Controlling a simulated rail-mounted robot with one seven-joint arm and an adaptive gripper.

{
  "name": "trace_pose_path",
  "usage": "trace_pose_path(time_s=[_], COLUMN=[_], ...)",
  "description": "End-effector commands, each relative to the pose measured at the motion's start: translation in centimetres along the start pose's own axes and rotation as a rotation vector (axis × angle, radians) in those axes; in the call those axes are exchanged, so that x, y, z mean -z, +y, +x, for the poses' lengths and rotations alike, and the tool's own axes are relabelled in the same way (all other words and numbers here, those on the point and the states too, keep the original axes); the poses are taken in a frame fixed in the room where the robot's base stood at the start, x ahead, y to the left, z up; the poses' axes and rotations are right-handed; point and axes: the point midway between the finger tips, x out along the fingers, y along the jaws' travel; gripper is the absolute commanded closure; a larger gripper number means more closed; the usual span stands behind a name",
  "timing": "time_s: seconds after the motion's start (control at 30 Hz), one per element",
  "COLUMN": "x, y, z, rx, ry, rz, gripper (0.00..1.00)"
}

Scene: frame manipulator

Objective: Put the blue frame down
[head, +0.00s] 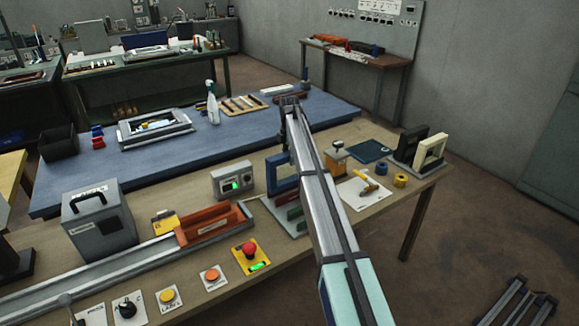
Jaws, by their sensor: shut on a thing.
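The blue frame (281,174) stands upright near the middle of the wooden bench, in the head view. Its right part is hidden behind my arm, which runs up from the bottom of the picture. Just below the frame is a pale base (273,216) with green and dark red upright pieces, partly covered by my arm. I cannot tell whether the blue frame touches this base.
A grey control box (233,181) and an orange block on a rail (213,223) lie left of the frame.

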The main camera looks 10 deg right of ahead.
Motion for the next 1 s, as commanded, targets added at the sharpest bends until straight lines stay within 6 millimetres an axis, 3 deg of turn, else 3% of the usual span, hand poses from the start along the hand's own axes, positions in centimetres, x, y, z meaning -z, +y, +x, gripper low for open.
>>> trace_pose_path(time_s=[0.33, 0.6, 1.0], x=[0.0, 0.0, 0.0], y=[0.0, 0.0, 0.0], z=[2.2, 5.3, 5.9], rx=[0.0, -0.001, -0.001], ry=[0.0, 0.0, 0.0], rz=[0.0, 0.0, 0.0], gripper=[1.0, 1.0, 1.0])
